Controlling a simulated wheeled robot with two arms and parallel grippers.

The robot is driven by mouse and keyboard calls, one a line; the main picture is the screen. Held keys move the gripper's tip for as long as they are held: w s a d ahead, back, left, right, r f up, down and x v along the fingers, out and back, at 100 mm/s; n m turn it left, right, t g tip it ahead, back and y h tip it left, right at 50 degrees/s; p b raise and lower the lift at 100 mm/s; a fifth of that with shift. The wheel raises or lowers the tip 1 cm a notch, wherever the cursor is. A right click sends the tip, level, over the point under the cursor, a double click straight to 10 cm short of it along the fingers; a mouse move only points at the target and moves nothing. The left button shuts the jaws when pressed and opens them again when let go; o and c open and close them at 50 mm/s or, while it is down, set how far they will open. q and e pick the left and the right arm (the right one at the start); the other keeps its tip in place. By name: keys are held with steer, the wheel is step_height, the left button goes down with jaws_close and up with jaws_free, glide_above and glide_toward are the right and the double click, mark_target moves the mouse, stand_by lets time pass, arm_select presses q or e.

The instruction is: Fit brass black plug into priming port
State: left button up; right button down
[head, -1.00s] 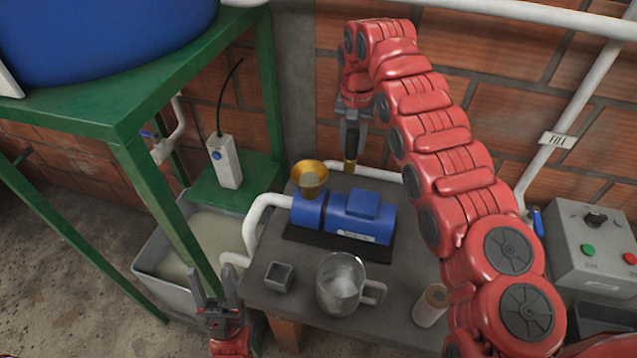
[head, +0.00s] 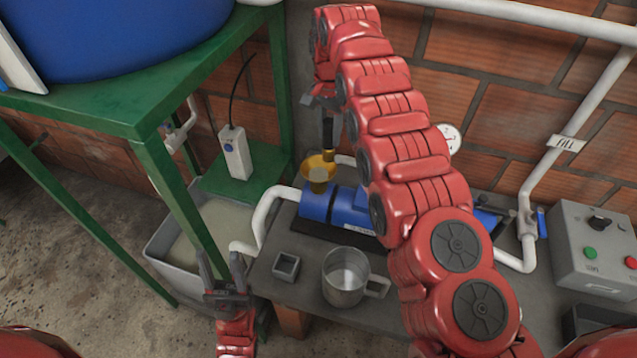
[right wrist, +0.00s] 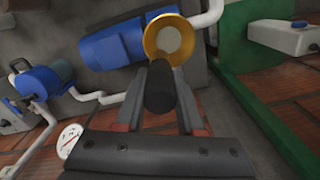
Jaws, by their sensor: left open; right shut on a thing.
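My right gripper (head: 328,128) is shut on the black plug with a brass end (head: 328,154) and holds it upright, brass end down. In the right wrist view the plug's black body (right wrist: 160,88) lies between the fingers. A brass funnel-shaped cup (head: 318,172) sits at the left end of the blue pump (head: 319,204). The plug's brass end is close above or behind the cup's rim; I cannot tell whether they touch. The cup's round mouth shows in the right wrist view (right wrist: 155,28). The priming port itself cannot be made out. My left gripper (head: 221,268) is open and empty, left of the bench.
White pipe (head: 266,207) curves off the pump's left end. A green stand (head: 125,100) is at left, a grey control box (head: 595,245) at right.

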steer(key=shift+s, duration=0.1)
steer(key=shift+a, duration=0.4)
steer(key=shift+a+r, duration=0.15)
